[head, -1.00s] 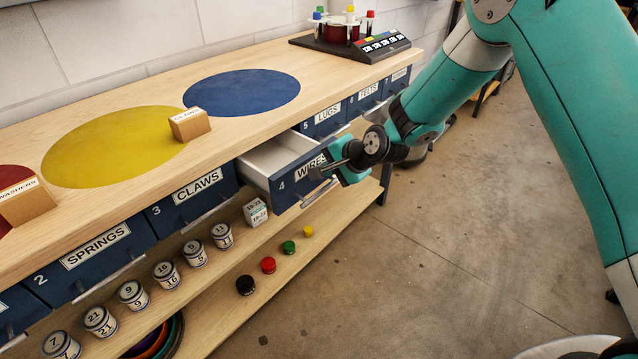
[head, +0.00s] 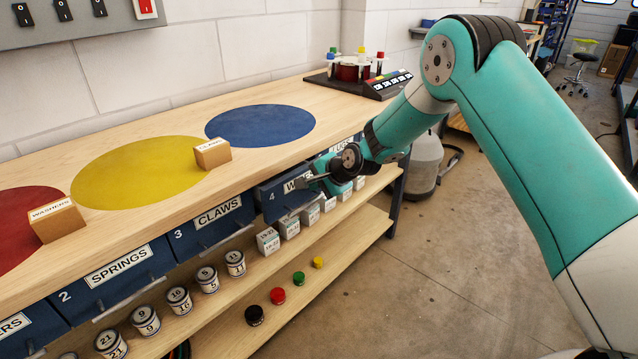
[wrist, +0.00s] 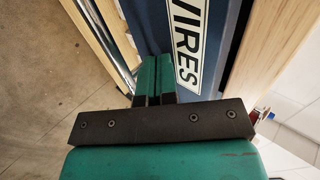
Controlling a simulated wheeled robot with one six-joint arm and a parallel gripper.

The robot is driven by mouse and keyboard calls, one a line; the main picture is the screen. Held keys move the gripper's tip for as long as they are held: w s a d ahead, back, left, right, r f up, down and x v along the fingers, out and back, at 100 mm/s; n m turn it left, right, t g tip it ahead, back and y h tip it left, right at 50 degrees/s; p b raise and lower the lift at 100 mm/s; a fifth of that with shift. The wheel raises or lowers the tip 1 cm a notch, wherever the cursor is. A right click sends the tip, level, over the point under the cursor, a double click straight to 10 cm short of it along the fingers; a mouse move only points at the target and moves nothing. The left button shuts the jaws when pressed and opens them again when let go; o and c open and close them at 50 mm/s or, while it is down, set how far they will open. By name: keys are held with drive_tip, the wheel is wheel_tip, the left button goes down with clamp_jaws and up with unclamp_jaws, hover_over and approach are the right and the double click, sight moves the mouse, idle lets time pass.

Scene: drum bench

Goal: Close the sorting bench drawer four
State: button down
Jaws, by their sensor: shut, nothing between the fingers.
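My gripper (head: 311,181) is shut and empty at the drawer front, covering part of the label. Whether the fingertips touch the front is unclear.
The bench top (head: 165,215) holds small cardboard boxes (head: 213,153) on coloured circles and a dark rack (head: 360,82) at the far end. Floor to the right is open.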

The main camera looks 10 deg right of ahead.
sight(306, 193)
drive_tip(key=s+d+f+v, duration=0.1)
drive_tip(key=s+f+v, duration=0.1)
drive_tip(key=v, duration=1.1)
drive_tip(key=s+a+f+t+y+b, duration=0.25)
drive_tip(key=f+t+y+b, duration=0.4)
drive_tip(key=b, duration=1.55)
drive_tip(key=shift+t+h, duration=0.35)
drive_tip(key=shift+h, duration=0.5)
drive_tip(key=x, duration=0.4)
drive_tip(key=f+p+x, duration=0.1)
drive_tip(key=x, duration=0.7)
drive_tip(key=shift+w+f+p, duration=0.15)
drive_tip(key=shift+f+p, duration=0.15)
drive_tip(key=shift+f, duration=0.05)
drive_tip(key=shift+a, duration=0.1)
